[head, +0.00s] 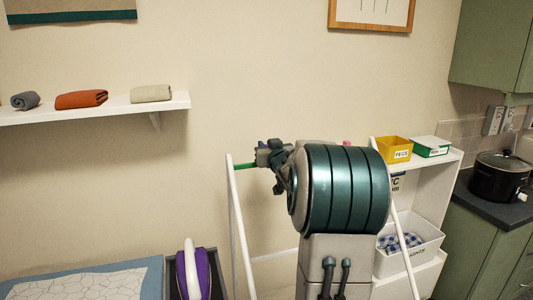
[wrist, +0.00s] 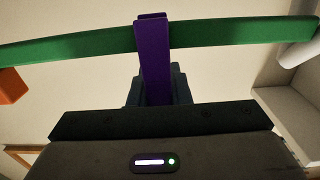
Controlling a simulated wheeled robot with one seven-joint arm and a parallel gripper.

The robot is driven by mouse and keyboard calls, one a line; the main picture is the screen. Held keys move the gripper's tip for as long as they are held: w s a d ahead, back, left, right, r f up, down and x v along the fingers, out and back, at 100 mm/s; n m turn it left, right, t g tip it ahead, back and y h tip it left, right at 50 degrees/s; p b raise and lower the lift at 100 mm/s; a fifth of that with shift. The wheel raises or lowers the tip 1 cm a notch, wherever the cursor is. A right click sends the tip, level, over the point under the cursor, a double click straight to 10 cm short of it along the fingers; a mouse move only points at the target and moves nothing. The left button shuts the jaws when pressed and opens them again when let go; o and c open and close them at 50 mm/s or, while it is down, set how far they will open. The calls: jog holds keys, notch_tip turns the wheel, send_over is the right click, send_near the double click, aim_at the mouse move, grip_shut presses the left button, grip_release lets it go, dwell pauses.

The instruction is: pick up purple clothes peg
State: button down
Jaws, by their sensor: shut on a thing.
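The purple clothes peg (wrist: 153,55) stands upright in the wrist view, its top overlapping a green strip (wrist: 225,34) that runs across the picture. My gripper (wrist: 154,92) is shut on the peg's lower part; its dark fingers show on both sides of it. In the head view my gripper (head: 270,155) is beside the green strip (head: 245,165), at the top of a white frame (head: 237,220). The peg cannot be made out there. I cannot tell whether the peg still clips the strip or only touches it.
A white wall shelf (head: 120,107) with rolled cloths is at left. A white shelf unit (head: 435,185) at right holds a yellow pegs box (head: 394,149). A purple and white object (head: 193,272) stands beside the ironing surface (head: 85,280). An orange block (wrist: 12,85) shows at left.

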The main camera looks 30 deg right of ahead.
jog(key=s+d+r+p, duration=0.2)
jog(key=s+d+r, duration=0.1)
jog(key=d+r, duration=0.6)
jog(key=shift+s+d+p, duration=0.15)
jog(key=shift+d+p, duration=0.25)
jog(key=shift+d, duration=0.7)
jog(key=shift+r, duration=0.1)
